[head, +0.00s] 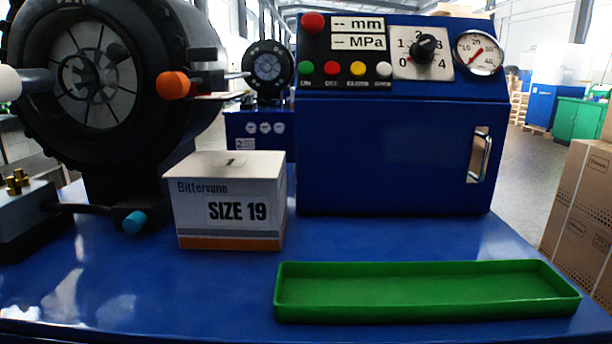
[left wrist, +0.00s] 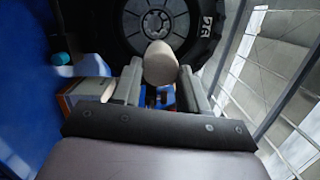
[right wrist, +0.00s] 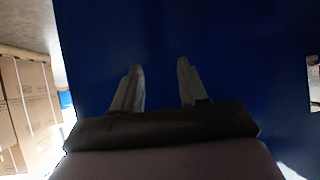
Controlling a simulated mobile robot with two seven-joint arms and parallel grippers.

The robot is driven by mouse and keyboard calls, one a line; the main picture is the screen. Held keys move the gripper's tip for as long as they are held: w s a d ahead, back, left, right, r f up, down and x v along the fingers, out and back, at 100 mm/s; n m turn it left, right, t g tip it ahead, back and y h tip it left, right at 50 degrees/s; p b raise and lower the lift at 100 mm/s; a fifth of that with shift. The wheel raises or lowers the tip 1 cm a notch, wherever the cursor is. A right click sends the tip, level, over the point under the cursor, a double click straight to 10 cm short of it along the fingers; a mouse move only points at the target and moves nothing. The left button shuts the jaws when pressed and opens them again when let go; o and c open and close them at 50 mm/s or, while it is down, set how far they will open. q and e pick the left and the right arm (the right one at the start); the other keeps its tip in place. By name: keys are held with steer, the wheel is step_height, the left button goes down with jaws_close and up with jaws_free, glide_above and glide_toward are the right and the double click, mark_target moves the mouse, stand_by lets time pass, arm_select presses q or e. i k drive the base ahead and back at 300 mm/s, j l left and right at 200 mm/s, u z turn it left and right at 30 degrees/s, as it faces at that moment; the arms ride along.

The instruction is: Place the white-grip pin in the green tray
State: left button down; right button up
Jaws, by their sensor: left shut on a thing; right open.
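The white-grip pin (head: 9,83) is at the far left edge of the head view, its pale grip partly cut off and a grey part reaching right in front of the black crimper head. In the left wrist view its pale round grip (left wrist: 160,62) sits between the fingers of my left gripper (left wrist: 161,70), which is shut on it. I cannot tell whether the shaft is still in a holder. The empty green tray (head: 430,312) lies at the front right of the blue table. My right gripper (right wrist: 160,66) is open and empty, facing a blue surface.
A white SIZE 19 box (head: 230,205) stands between crimper and tray. An orange-grip pin (head: 173,85) and a blue-ended part (head: 134,222) stick out near the crimper (head: 95,75). The blue control cabinet (head: 395,155) stands behind the tray. The front middle of the table is clear.

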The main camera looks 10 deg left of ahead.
mark_target(416, 284)
steer(key=k+l, duration=0.2)
steer(key=k, duration=0.25)
steer(key=k+l, duration=0.2)
steer(key=k, duration=0.25)
